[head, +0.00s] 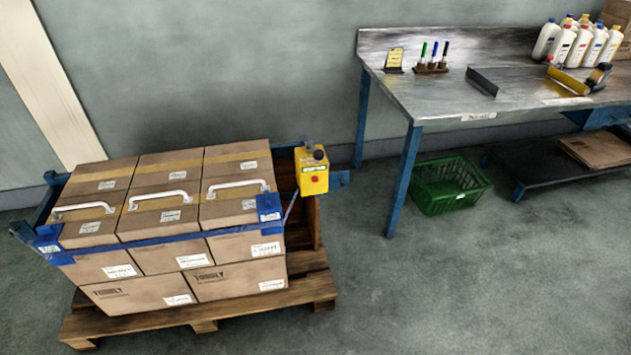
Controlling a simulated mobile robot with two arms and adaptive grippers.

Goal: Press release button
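A yellow control box (313,172) stands at the right rear corner of a pallet stack. The box sits beside the cartons, next to a blue frame. Neither of my grippers is in view.
Stacked cartons (236,200) with white handles and a blue strap (150,243) stand on a wooden pallet (255,314). A metal workbench (420,96) with bottles (583,44) stands right, a green crate (449,193) below it. The floor at front right is clear.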

